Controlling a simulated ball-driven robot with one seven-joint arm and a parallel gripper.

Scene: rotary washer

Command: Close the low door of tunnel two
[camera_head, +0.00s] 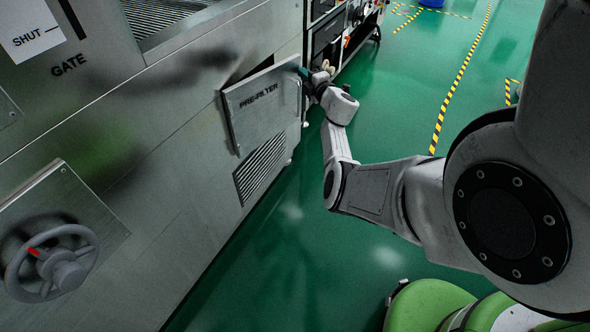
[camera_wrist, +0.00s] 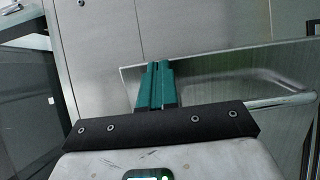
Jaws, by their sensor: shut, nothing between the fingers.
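The low door (camera_head: 262,105), a metal panel lettered PRE-FILTER, stands partly open, with a dark gap along its top edge, on the low side of the steel machine. My gripper (camera_head: 303,71) is at the door's far right edge, with its teal fingertips close to the upper corner. In the wrist view my gripper (camera_wrist: 157,68) has its two teal fingers together and empty. They overlap the near edge of a metal panel (camera_wrist: 215,88), which seems to be the door. I cannot tell whether they touch it.
A vent grille (camera_head: 260,168) is below the door. A handwheel (camera_head: 52,262) with a red mark and a GATE plate with a SHUT label (camera_head: 35,38) are at the left. Dark-fronted units (camera_head: 327,38) stand beyond. The green floor (camera_head: 290,235) beside the machine is clear.

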